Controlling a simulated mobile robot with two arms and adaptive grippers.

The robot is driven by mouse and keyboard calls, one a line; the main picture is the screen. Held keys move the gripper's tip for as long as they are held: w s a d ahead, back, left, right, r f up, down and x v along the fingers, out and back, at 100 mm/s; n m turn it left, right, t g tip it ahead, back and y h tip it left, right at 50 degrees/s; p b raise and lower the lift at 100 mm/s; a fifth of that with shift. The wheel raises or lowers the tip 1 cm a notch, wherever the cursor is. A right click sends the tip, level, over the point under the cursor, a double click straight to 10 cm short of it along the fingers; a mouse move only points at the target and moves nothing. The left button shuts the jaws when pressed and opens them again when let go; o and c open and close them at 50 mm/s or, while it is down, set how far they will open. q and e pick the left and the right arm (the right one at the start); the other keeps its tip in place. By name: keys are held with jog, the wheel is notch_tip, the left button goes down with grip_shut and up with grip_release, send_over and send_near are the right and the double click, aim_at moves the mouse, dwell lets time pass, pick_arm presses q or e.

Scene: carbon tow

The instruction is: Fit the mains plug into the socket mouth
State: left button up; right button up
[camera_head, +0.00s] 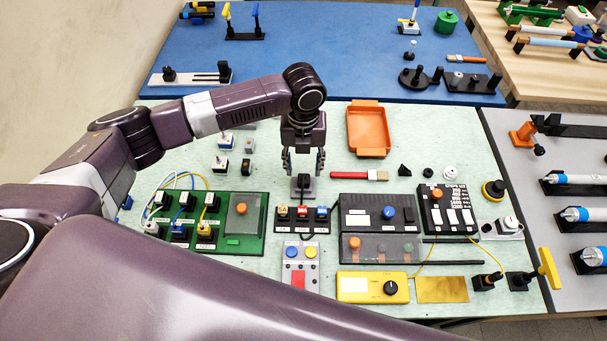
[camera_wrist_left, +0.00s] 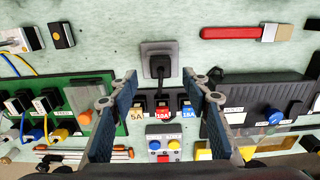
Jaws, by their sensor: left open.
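A black mains plug (camera_wrist_left: 159,66) with a short dark lead sits on a grey square socket plate (camera_wrist_left: 146,48) in the left wrist view. In the head view the plug (camera_head: 303,181) is directly below my left gripper (camera_head: 303,171), partly hidden between its fingers. I cannot tell whether the plug is seated in the socket mouth or only resting on it; the mouth is hidden under the plug. My left gripper (camera_wrist_left: 160,82) is open, its blue-padded fingers on either side of the plug line, holding nothing. My right gripper is not in view.
A fuse block (camera_head: 303,218) labelled 5A, 10A and 15A stands just in front of the plug. A green board (camera_head: 254,246) is at left, a dark panel (camera_head: 352,224) at right. A red-handled brush (camera_head: 358,175) and orange tray (camera_head: 368,130) lie behind right.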

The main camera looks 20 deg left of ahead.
aim_at(303, 176)
pick_arm(q)
notch_tip(303, 176, up, 6)
jog(key=shift+r, duration=0.15)
dwell(0.6)
